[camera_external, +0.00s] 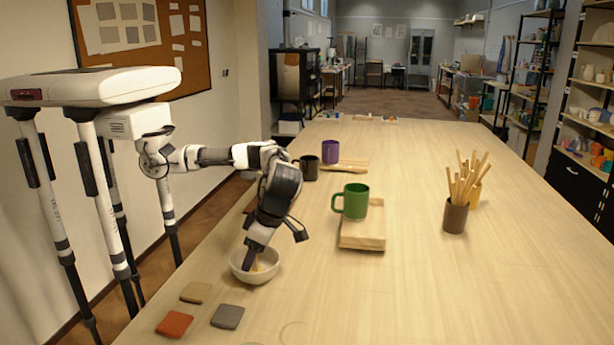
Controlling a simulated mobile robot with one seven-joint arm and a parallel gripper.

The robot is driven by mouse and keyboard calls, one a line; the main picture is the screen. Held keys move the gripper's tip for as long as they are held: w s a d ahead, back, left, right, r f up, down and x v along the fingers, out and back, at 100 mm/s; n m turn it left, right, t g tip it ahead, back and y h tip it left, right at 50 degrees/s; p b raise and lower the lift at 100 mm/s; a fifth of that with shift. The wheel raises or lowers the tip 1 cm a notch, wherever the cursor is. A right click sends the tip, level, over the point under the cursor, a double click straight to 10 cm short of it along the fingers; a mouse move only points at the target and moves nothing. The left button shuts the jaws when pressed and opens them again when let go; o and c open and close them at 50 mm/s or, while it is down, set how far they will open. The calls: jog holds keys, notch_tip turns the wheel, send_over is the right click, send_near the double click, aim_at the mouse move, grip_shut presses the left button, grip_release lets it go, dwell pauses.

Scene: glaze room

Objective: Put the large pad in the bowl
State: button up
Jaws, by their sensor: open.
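A white bowl (237,268) stands on the table near its left edge. My gripper (274,250) is open, low over the bowl; one finger reaches down inside its rim and the other stands off to the right. A small yellowish thing (259,266) shows in the bowl beside the finger, too small and partly hidden to identify. Flat square pads lie in front of the bowl: a tan one (196,292), an orange-red one (174,324) and a grey one (228,316). I cannot tell which pad is the large one.
A green mug (354,202) stands on a wooden tray (362,241) right of my gripper. A dark mug (309,168) and a purple mug (330,152) stand farther back. A brown cup (455,217) holds several sticks. The table's right front is mostly clear.

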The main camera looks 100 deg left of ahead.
dwell(0.3)
notch_tip(320, 180, up, 7)
jog(key=p, duration=0.7)
